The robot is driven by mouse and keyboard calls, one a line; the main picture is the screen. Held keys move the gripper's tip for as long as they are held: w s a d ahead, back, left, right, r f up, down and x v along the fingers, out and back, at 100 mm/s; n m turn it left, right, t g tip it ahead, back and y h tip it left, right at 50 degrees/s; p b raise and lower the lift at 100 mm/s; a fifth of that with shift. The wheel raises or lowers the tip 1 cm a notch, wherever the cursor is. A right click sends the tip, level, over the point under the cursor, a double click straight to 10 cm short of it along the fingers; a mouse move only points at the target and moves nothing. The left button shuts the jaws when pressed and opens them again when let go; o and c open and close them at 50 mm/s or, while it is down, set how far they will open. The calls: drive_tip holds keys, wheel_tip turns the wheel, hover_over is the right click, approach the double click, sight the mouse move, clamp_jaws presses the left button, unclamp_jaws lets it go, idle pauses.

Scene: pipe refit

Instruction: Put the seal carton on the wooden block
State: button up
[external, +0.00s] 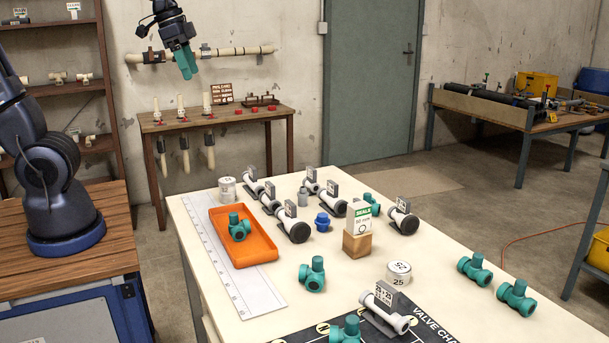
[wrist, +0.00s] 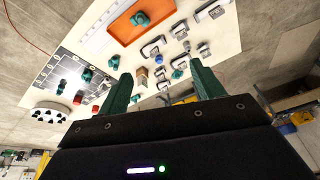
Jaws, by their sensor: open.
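The seal carton (external: 362,222) is a small white box with a green band reading SEALS. My gripper (external: 187,72) is high above and left of the table in the external view, well apart from the carton. Its two green fingers (wrist: 163,85) are spread, with nothing held between them.
An orange tray (external: 262,249) holding a teal valve lies left on the table (external: 330,290). White pipe fittings with grey tags, a blue fitting (external: 322,222) and several teal valves stand around the block. A white tin (external: 398,271) stands to its front right.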

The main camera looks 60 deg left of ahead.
drive_tip(key=s+a+f+n, duration=0.1)
drive_tip(key=s+a+n, duration=0.1)
drive_tip(key=s, duration=0.4)
drive_tip(key=s+a+f+n+t, duration=0.1)
drive_tip(key=s+a+f+n, duration=0.1)
drive_tip(key=s, duration=0.4)
drive_tip(key=shift+s+y, duration=0.2)
drive_tip(key=shift+y, duration=0.2)
